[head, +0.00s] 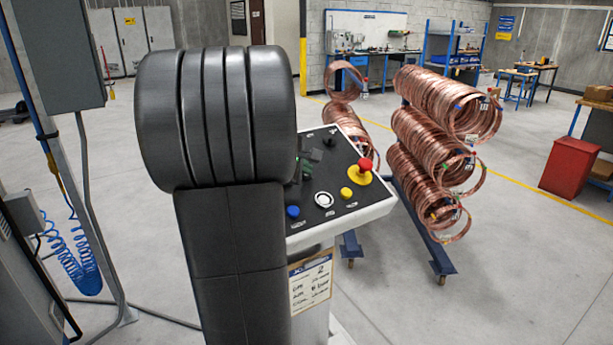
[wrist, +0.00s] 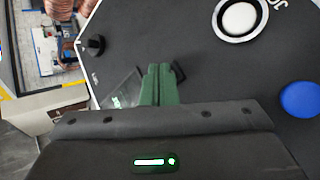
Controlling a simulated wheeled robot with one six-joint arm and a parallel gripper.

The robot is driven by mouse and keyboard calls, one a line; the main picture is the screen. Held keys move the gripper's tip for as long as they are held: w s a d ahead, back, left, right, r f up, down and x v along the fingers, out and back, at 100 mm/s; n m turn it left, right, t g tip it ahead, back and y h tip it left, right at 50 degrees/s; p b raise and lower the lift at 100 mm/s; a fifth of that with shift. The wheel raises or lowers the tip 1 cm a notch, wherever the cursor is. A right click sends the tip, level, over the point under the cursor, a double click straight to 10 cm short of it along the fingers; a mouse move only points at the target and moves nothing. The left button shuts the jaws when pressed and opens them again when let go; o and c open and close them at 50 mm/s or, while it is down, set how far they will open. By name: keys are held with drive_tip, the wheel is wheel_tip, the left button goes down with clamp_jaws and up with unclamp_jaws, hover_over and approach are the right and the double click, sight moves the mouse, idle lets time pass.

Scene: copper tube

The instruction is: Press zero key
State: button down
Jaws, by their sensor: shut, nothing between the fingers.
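My gripper (wrist: 160,70) shows in the wrist view as two green fingers pressed together, empty, over the dark top of the control panel (wrist: 200,70). A small dark grey display-like piece with green marks (wrist: 122,92) lies just left of the fingers. A black edge shows at their right. No zero key can be made out; the fingers and the gripper body cover that part of the panel. In the head view the sloped control panel (head: 350,208) stands right of my black arm, which hides its left part. I cannot tell whether the fingertips touch anything.
The panel bears a white button (head: 323,199), a blue button (head: 292,212), a yellow button (head: 346,193), a red mushroom button (head: 365,164) and a black knob (wrist: 95,45). Copper coils (head: 435,130) on a blue rack stand behind. A red bin (head: 570,167) is far right.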

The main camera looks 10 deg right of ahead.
drive_tip(key=shift+w+f, duration=0.1)
drive_tip(key=shift+f, duration=0.15)
drive_tip(key=shift+r, duration=0.1)
idle(0.4)
drive_tip(key=shift+s+r+p, duration=0.35)
drive_tip(key=shift+r, duration=0.35)
drive_tip(key=r+p, duration=0.1)
drive_tip(key=s+r+p, duration=0.1)
drive_tip(key=r, duration=0.1)
drive_tip(key=s+r+p, duration=0.1)
drive_tip(key=shift+d+r, duration=0.35)
drive_tip(key=shift+d, duration=0.05)
drive_tip(key=shift+w, duration=0.1)
idle(0.4)
